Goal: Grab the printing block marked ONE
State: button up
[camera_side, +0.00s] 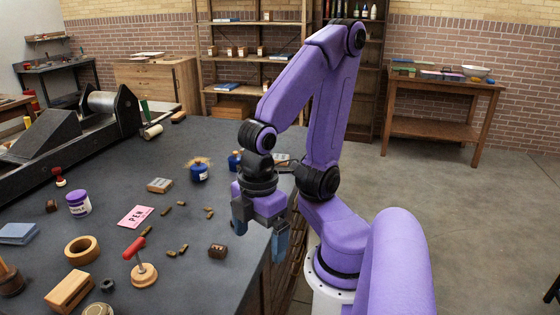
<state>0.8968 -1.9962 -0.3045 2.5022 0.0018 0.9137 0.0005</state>
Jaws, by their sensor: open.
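My gripper (259,238) is open and empty, pointing down near the right edge of the dark table, its two blue-grey fingers apart. A small dark brown block (217,251) with pale marks lies on the table, to the left of and below my gripper in the picture. A paler block (160,185) lies farther back, left of my gripper. Another small brown block (52,206) sits at the far left. The marks are too small to read, so I cannot tell which block says ONE.
A pink card (137,217) reading PEN lies among small brown pieces. A red-handled stamp (142,270), a tape ring (82,250), a purple-labelled jar (78,203) and blue ink pots (199,170) stand around. A black press (75,130) fills the back left.

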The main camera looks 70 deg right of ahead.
dwell(0.4)
jog(key=w+d+f+h, duration=0.2)
jog(key=w+d+h, duration=0.6)
jog(key=w+d, duration=1.35)
jog(key=n+g+h, duration=0.2)
jog(key=g+h, duration=0.2)
jog(key=h, duration=0.1)
send_over(278, 157)
jog(key=w+a, duration=0.1)
jog(key=a, duration=0.4)
notch_tip(278, 157, down, 4)
jog(key=f, duration=0.6)
jog(key=shift+w+a+f, duration=0.15)
jog(key=shift+w+f, duration=0.05)
jog(key=shift+f, duration=0.15)
jog(key=shift+x, duration=2.5)
jog(key=shift+r, duration=0.1)
jog(key=c, duration=0.8)
